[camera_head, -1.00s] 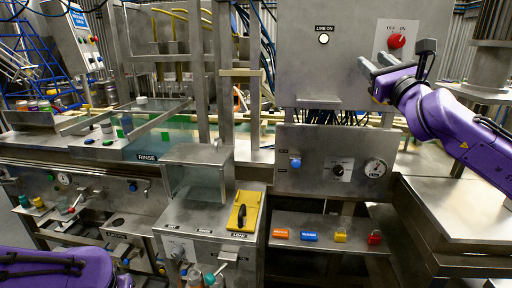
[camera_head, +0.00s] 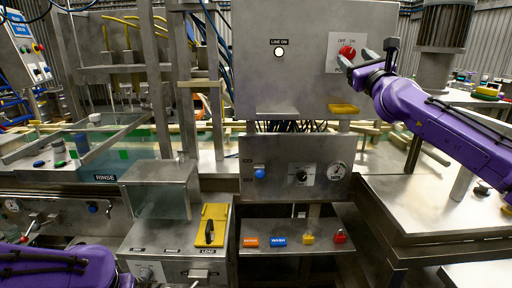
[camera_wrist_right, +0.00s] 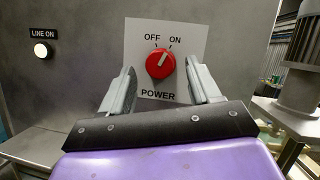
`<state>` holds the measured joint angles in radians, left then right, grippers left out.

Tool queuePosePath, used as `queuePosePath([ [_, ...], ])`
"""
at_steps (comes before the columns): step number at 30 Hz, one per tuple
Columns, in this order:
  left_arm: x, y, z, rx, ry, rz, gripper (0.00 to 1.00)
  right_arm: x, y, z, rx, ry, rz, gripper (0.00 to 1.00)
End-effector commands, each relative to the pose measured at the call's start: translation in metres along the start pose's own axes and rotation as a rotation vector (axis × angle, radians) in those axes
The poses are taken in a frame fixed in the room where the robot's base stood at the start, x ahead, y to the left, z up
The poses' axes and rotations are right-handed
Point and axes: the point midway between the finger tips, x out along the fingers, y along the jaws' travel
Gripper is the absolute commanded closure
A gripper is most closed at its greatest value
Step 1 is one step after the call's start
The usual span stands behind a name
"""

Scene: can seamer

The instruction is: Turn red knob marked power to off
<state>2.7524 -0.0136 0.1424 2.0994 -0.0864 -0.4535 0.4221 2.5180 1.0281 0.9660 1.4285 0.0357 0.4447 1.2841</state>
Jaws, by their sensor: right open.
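The red power knob (camera_head: 347,51) is on a white plate marked OFF and ON, on the grey control box. In the right wrist view the knob (camera_wrist_right: 160,64) has its white mark tilted up and right, toward ON. The word POWER is below it. My right gripper (camera_head: 358,59) is open in front of the plate. In the right wrist view its two fingers (camera_wrist_right: 160,78) stand left and right of the knob, apart from it. I cannot tell how deep the fingertips reach. My left gripper is out of view; only part of my left arm shows at lower left.
A lit LINE ON lamp (camera_head: 279,52) is left of the plate. A lower panel (camera_head: 275,185) with a blue button, black knob and gauge is beneath the box. A steel table (camera_head: 400,205) is at right.

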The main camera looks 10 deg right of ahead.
Motion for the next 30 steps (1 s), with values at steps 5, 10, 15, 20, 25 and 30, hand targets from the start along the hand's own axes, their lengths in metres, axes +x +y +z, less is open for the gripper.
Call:
queuePosePath([
  [5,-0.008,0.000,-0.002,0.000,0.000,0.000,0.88,0.019,0.000,0.001,0.000,0.000,0.000,0.38],
  [10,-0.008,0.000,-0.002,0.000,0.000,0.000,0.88,0.021,0.000,0.000,0.001,-0.001,0.001,0.38],
  [15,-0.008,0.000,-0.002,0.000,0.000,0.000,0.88,0.020,0.000,0.000,0.001,-0.001,0.001,0.61],
  [20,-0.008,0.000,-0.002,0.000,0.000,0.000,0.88,0.020,0.000,0.000,0.001,0.000,0.000,0.94],
  [25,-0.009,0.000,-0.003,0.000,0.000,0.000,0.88,0.021,0.000,0.000,-0.008,0.000,0.004,0.94],
  [30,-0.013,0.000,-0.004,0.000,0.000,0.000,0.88,0.021,-0.001,0.001,-0.054,0.003,0.024,0.94],
])
